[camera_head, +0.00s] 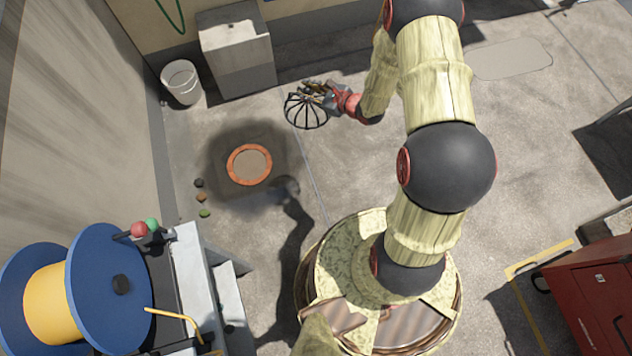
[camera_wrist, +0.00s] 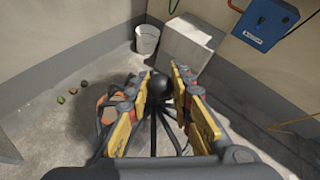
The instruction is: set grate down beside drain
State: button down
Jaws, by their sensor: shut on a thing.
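A dark domed grate (camera_head: 306,112) with thin curved ribs is held in my gripper (camera_head: 322,92), up and to the right of the drain. The drain (camera_head: 249,165) is a round opening with an orange rim in the floor, with a dark stain around it. In the wrist view the gripper (camera_wrist: 158,100) has its yellow-padded fingers on either side of the grate's round black knob (camera_wrist: 158,86). The grate's ribs spread out below the knob. Part of the orange drain rim (camera_wrist: 112,103) shows behind the left finger. I cannot tell whether the grate touches the floor.
Several small lumps (camera_head: 201,197) lie left of the drain. A white bucket (camera_head: 181,82) and a grey box (camera_head: 238,50) stand by the wall. A blue cable reel (camera_head: 95,290) is at lower left and a red cabinet (camera_head: 592,295) at lower right. Floor right of the drain is clear.

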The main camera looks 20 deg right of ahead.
notch_tip(320, 180, down, 28)
jog(key=s, duration=0.1)
jog(key=s+a+f, duration=0.3)
jog(key=s+f, duration=0.5)
jog(key=f, duration=0.3)
jog(key=s+a+f, duration=0.3)
jog(key=s+f, duration=0.5)
jog(key=f, duration=0.3)
jog(key=w+d+f+b, duration=0.5)
jog(key=w+f+b, duration=0.3)
jog(key=w+f, duration=0.4)
jog(key=shift+w+f+b, duration=0.3)
jog(key=shift+w+f, duration=0.1)
jog(key=shift+f, duration=0.2)
